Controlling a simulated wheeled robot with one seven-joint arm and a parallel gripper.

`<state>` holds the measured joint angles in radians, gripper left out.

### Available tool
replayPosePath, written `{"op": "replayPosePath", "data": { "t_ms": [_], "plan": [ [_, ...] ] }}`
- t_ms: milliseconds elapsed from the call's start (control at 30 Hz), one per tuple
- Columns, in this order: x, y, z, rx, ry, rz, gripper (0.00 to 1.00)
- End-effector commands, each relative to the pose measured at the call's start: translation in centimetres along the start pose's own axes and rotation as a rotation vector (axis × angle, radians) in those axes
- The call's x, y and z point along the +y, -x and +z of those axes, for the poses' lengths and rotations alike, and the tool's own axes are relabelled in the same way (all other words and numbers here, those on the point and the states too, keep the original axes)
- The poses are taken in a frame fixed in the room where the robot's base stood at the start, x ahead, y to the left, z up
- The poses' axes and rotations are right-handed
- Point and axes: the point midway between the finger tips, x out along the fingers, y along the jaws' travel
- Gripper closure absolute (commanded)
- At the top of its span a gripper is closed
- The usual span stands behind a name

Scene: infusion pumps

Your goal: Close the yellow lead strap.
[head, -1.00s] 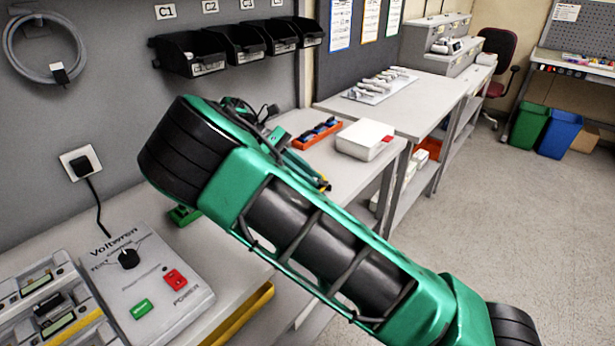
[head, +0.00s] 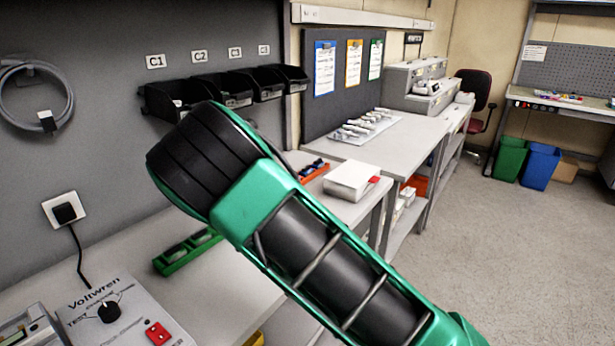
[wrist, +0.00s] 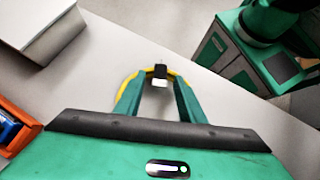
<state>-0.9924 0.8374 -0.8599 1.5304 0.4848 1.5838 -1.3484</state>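In the wrist view, the yellow lead (wrist: 120,101) shows as a curved coil over the grey bench, partly hidden behind my fingers. Its strap (wrist: 160,76), a small black piece with a white end, sits on the far side of the coil, between my fingertips. My gripper (wrist: 161,84) has its two green fingers apart, one on each side of the strap. I cannot tell whether the fingers touch the lead, or whether the strap is fastened. In the head view my arm hides the gripper and lead.
A white box (head: 351,181) and an orange tray (head: 314,172) stand on the bench. A green tray (head: 188,252) and the Voltwren box (head: 128,312) are nearer. Black bins (head: 178,99) and a coiled grey cable (head: 67,100) are on the wall.

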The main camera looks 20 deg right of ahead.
Motion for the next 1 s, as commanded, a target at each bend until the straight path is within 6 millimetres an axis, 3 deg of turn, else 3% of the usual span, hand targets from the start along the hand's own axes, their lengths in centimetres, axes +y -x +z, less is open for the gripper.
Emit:
{"op": "replayPosePath", "data": {
  "t_ms": [1000],
  "plan": [
    [0.1, 0.2, 2.5, 0.420, -0.001, -0.001, 0.64]
  ]
}}
